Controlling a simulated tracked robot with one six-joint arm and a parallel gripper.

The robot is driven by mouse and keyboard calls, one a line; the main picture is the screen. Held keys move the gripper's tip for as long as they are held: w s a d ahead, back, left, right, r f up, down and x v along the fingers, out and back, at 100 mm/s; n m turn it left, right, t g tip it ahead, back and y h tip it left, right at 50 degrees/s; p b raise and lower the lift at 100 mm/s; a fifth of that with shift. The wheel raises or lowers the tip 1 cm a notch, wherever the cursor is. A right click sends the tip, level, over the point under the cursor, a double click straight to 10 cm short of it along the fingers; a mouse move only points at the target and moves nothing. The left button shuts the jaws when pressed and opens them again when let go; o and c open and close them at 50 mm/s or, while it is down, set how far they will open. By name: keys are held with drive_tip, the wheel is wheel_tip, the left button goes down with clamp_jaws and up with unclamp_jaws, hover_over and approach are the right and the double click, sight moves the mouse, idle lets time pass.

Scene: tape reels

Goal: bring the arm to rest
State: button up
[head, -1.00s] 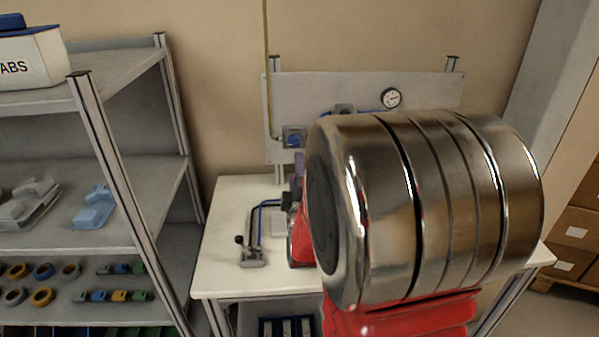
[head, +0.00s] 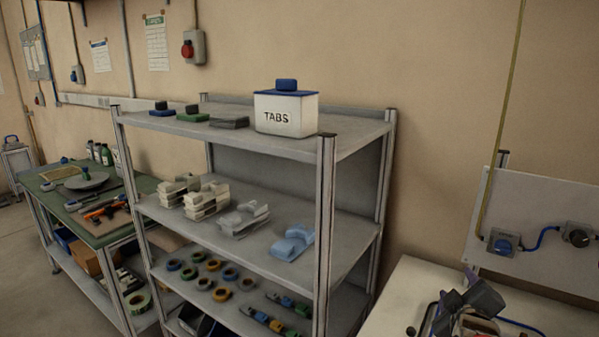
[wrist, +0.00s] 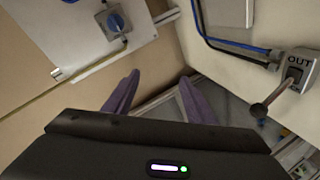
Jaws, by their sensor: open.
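My gripper (wrist: 157,92) shows in the wrist view with its two purple fingers spread apart and nothing between them. It is beside the white workbench, which also shows in the head view (head: 405,290). A dark grey and purple shape at the lower right of the head view may be part of my gripper, but I cannot be sure. The rest of my arm is out of the head view.
A wall panel (head: 555,220) with blue and black knobs stands behind the bench. A block marked OUT (wrist: 298,66) with a lever is near the gripper. A grey shelf (head: 345,140) holds a TABS box (head: 286,112); several tape reels lie lower. A green table (head: 60,185) is left.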

drive_tip(key=s+a+m+g+y, duration=0.35)
drive_tip(key=s+a, duration=0.45)
drive_tip(key=a, duration=0.5)
drive_tip(key=s+a+m+g+y, duration=0.2)
drive_tip(key=s+a, duration=0.5)
drive_tip(key=s, duration=0.6)
drive_tip(key=shift+f+m+g, duration=0.4)
drive_tip(key=shift+m+g, duration=0.15)
drive_tip(key=shift+g, duration=0.6)
drive_tip(key=shift+d, duration=0.1)
